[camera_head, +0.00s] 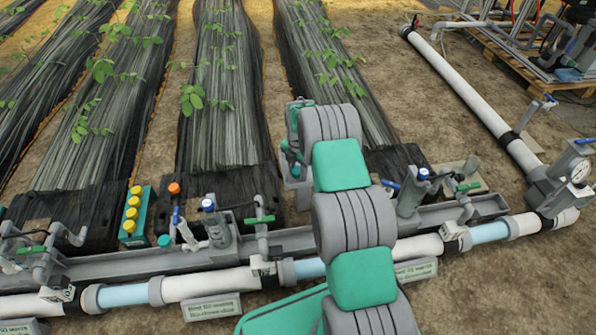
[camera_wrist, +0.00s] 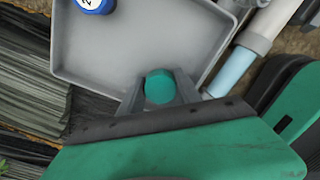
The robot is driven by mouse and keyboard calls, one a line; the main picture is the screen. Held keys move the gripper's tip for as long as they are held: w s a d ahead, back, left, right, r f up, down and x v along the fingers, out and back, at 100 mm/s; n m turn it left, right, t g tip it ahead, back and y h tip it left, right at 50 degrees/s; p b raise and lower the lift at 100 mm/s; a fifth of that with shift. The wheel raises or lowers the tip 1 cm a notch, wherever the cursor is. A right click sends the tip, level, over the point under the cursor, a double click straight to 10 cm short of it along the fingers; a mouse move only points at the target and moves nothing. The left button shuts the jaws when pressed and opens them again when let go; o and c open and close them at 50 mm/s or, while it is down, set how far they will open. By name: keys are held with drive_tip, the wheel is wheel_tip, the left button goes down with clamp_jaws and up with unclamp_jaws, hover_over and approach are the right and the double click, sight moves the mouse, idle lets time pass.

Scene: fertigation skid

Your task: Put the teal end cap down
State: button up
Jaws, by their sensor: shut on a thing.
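The teal end cap (camera_wrist: 159,87) sits between the two grey fingers of my gripper (camera_wrist: 160,92) in the wrist view, and the fingers are shut on it. Behind it in that view is a grey shallow tray (camera_wrist: 85,65) with a raised rim. I cannot tell the height of the cap above the tray, or whether they touch. In the head view my arm hides the fingertips and the held cap.
A blue cap with a white marked top (camera_wrist: 95,3) lies at the tray's far side. A grey trough (camera_head: 120,266) and a white pipe (camera_head: 215,283) run across the front. A teal box with yellow knobs (camera_head: 137,216) and an orange cap (camera_head: 174,188) are at left.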

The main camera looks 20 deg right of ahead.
drive_tip(key=shift+f, duration=0.25)
